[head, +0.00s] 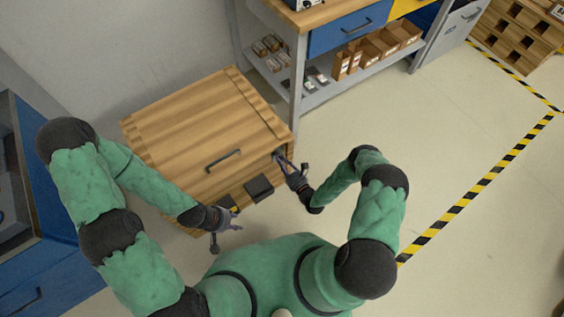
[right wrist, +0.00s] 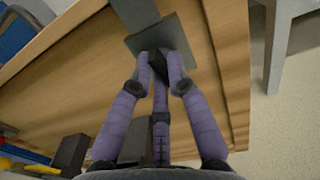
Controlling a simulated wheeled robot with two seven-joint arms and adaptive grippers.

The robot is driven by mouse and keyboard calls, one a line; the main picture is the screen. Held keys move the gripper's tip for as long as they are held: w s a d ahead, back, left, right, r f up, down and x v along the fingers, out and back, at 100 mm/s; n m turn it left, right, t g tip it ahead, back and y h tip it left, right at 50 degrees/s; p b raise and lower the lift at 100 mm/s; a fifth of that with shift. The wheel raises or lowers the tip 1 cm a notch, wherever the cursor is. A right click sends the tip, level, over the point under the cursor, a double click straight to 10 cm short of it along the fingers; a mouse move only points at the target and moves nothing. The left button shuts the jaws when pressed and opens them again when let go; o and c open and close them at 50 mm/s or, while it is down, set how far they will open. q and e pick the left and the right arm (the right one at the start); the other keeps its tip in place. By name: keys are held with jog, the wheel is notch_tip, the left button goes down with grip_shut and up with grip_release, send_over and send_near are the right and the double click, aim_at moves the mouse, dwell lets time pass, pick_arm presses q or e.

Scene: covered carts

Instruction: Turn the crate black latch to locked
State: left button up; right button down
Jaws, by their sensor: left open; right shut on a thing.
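The wooden crate (head: 190,135) stands on the floor with its lid closed and a dark bar handle (head: 222,159) on top near the front edge. My right gripper (head: 281,160) is at the crate's front right corner. In the right wrist view its fingers (right wrist: 158,60) are shut on the small black latch (right wrist: 154,64), which sits against a dark grey plate (right wrist: 190,28) on the wooden face. The fingers hide much of the latch, so its exact angle is unclear. My left gripper (head: 227,232) is open and empty near the crate's front left part.
A dark square piece (head: 258,188) is at the crate's front, between my grippers. A workbench (head: 298,95) with shelves stands behind right. A blue cabinet (head: 45,250) is at the left. The floor to the right is clear up to yellow-black tape (head: 470,190).

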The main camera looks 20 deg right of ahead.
jog(key=shift+s+f, duration=0.1)
jog(key=c, duration=1.2)
grip_release()
jog(key=v, duration=1.2)
